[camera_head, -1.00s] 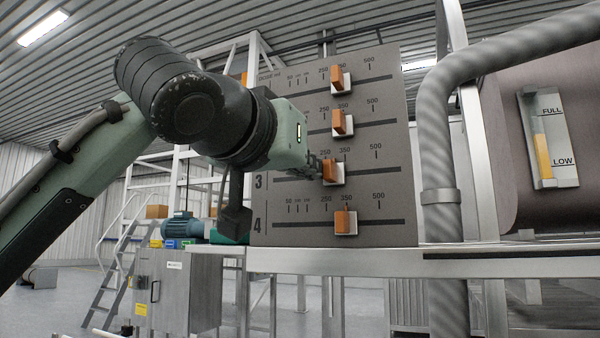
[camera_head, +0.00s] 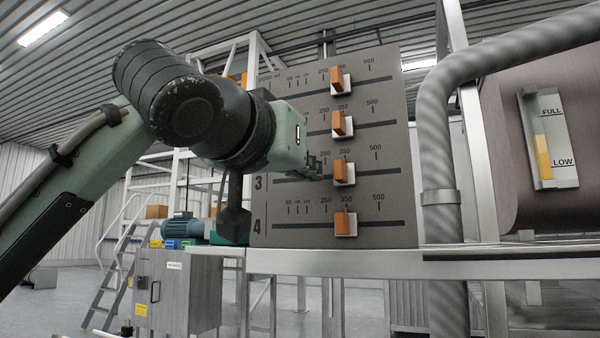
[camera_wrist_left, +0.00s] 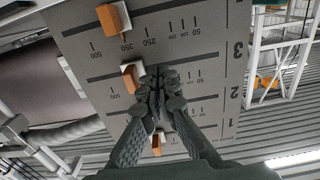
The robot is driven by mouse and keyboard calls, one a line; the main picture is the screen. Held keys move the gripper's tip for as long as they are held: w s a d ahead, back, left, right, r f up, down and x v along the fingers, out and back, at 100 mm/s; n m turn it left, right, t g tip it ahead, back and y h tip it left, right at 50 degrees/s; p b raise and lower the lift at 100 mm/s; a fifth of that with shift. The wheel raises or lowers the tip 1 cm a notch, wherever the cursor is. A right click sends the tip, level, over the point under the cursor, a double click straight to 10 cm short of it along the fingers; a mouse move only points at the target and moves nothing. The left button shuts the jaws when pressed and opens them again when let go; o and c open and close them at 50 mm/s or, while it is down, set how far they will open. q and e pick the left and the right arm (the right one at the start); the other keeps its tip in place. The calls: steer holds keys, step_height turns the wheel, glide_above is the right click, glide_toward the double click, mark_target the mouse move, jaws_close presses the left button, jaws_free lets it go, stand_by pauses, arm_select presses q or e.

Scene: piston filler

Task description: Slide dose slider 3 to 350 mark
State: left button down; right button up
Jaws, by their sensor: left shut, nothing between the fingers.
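Dose slider 3 (camera_head: 343,172) is an orange handle on a white plate, on the third slot of the grey panel (camera_head: 395,150). It sits about under the row's 350 label (camera_head: 345,153); exact alignment cannot be told. My left gripper (camera_head: 317,168) is shut and empty, just left of slider 3 in the head view, with a small apparent gap. Its fingertips (camera_wrist_left: 162,76) point at the panel in the wrist view. My right gripper is not in view.
Slider 1 (camera_head: 337,79) and slider 2 (camera_head: 339,123) are above, and slider 4 (camera_head: 342,222) is below, all near 350. A metal ledge (camera_head: 380,262) runs beneath the panel. A thick ribbed pipe (camera_head: 440,150) stands to the right.

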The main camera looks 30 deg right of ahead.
arm_select(q)
steer(key=b+v, duration=0.1)
steer(key=v, duration=0.7)
stand_by(0.4)
steer(key=shift+a, duration=0.1)
